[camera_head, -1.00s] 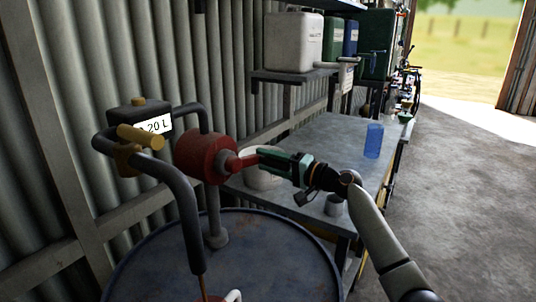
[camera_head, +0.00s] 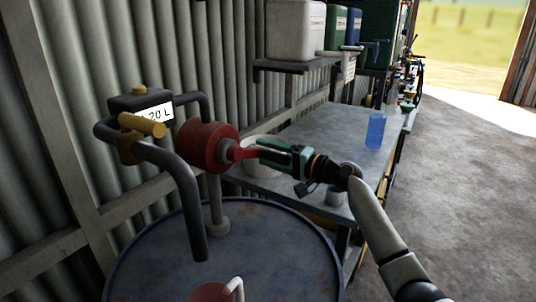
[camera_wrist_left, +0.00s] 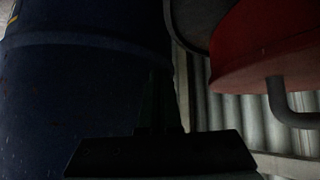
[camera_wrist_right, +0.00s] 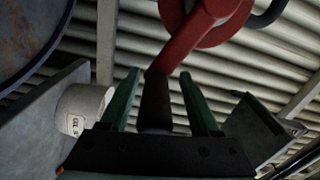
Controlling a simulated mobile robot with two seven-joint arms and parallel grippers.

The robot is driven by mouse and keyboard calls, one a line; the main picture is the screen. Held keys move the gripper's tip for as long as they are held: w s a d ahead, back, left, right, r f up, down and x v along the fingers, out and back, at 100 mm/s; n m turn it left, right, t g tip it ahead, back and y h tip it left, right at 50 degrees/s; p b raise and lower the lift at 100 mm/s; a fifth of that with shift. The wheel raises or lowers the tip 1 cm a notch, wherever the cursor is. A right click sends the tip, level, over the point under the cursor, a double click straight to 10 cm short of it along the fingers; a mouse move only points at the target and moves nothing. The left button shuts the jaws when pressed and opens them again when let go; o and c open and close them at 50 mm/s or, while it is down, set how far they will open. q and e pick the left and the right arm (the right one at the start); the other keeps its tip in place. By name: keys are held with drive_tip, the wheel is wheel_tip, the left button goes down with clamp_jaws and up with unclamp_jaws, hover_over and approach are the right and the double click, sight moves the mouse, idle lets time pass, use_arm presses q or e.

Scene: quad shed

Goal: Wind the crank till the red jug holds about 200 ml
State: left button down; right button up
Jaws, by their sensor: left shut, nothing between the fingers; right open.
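The red rotary pump (camera_head: 208,147) stands on the drum, its red crank (camera_head: 240,153) pointing right. My right gripper (camera_head: 264,152) is open, its fingers on either side of the crank's dark handle (camera_wrist_right: 156,100); contact is unclear. The grey spout (camera_head: 190,215) bends down, and no stream shows below it. The red jug (camera_head: 210,292), with a pale handle, shows partly at the bottom edge; its level cannot be read. A red body with a grey handle, apparently the jug (camera_wrist_left: 265,50), shows in the left wrist view. My left gripper (camera_wrist_left: 157,110) is shut and empty below it, in shadow.
The blue drum top (camera_head: 265,255) fills the lower middle. A black counter box (camera_head: 142,108) labelled 20 L sits behind the brass fitting (camera_head: 140,126). A grey bench (camera_head: 320,145) carries a white tub (camera_head: 262,160) and blue beaker (camera_head: 375,131). The concrete floor at right is clear.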

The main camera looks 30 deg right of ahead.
drive_tip(key=b+v, duration=0.2)
drive_tip(key=v, duration=1)
drive_tip(key=shift+s+b, duration=0.25)
drive_tip(key=shift+b, duration=0.1)
drive_tip(key=shift+d, duration=0.1)
